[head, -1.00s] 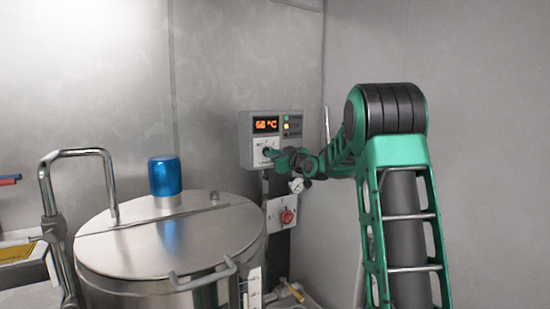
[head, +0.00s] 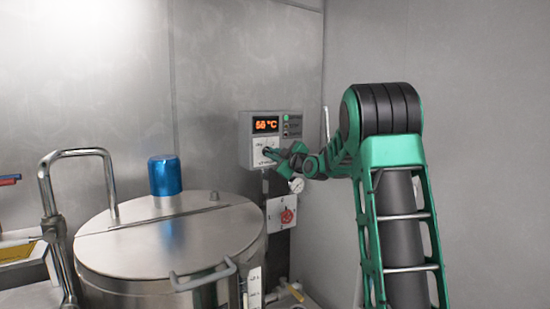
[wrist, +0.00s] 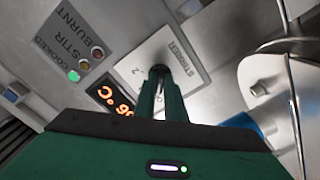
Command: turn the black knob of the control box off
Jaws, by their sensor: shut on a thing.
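The grey control box (head: 247,121) is mounted on the wall. Its orange temperature display (head: 265,124) is lit, and its white knob plate (wrist: 194,60) carries the word STIRRER. My gripper (head: 268,153) reaches it from the right. In the wrist view my gripper (wrist: 161,84) is shut on the black knob (wrist: 159,70), in front of the plate. The fingers hide much of the knob, so I cannot tell which mark it points to.
A large steel vessel (head: 150,245) with a blue cap (head: 165,176) and a bent handle stands at the left. The wall at the right is bare.

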